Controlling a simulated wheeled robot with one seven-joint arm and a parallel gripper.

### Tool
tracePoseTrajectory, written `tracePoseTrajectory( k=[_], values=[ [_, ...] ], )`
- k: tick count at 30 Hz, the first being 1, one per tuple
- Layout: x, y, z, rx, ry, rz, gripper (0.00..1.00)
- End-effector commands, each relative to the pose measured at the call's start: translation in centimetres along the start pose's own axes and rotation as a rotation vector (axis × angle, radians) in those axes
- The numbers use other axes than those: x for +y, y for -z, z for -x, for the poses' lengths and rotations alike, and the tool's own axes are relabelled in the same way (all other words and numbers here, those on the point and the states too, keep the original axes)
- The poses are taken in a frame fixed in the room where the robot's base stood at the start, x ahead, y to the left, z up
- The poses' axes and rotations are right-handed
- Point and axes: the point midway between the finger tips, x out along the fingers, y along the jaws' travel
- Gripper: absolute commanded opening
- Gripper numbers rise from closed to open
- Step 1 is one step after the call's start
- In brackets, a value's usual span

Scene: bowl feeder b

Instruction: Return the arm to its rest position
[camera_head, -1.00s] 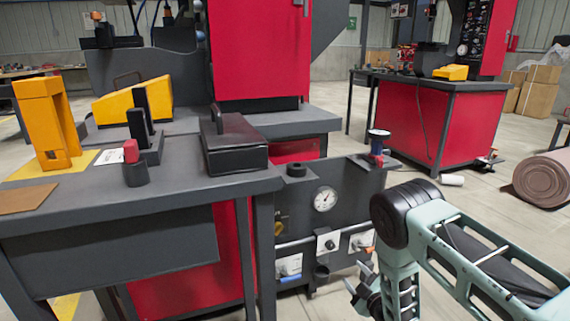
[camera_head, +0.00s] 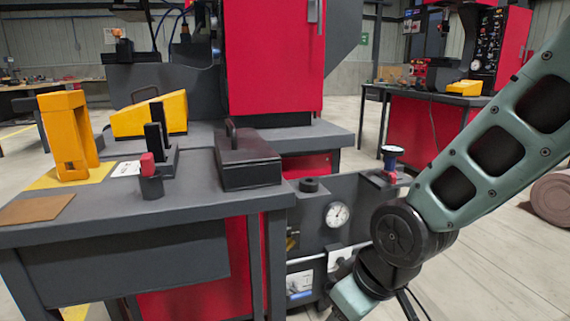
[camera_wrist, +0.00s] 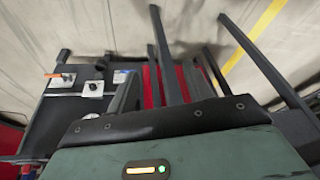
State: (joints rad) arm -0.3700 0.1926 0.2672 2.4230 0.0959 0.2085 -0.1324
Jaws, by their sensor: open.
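My arm shows on the right of the head view, with its teal upper link slanting down from the top right to a black joint. Below that joint it runs out of the picture at the bottom edge. The teal and black housing of my gripper (camera_wrist: 170,145) fills the bottom of the wrist view, with a small lit indicator on it. My gripper is open. I see nothing held in it. The fingertips cannot be clearly told from the dark legs behind.
A dark grey workbench (camera_head: 140,215) stands left, with a yellow stand (camera_head: 68,135) and a black case (camera_head: 247,162) on it. A panel with a gauge (camera_head: 337,215) is close beside my arm, which overlaps its right side. Open floor (camera_head: 500,270) lies right.

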Motion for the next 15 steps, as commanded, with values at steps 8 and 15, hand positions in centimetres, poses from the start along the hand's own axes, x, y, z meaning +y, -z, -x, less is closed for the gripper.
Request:
tracePoseTrajectory(
  k=[8, 15],
  values=[
    [-3.9, -8.3, 6.0, -0.216, -0.002, 0.002, 0.51],
    [-4.8, -10.3, 10.7, -0.298, -0.019, -0.005, 0.51]
  ],
)
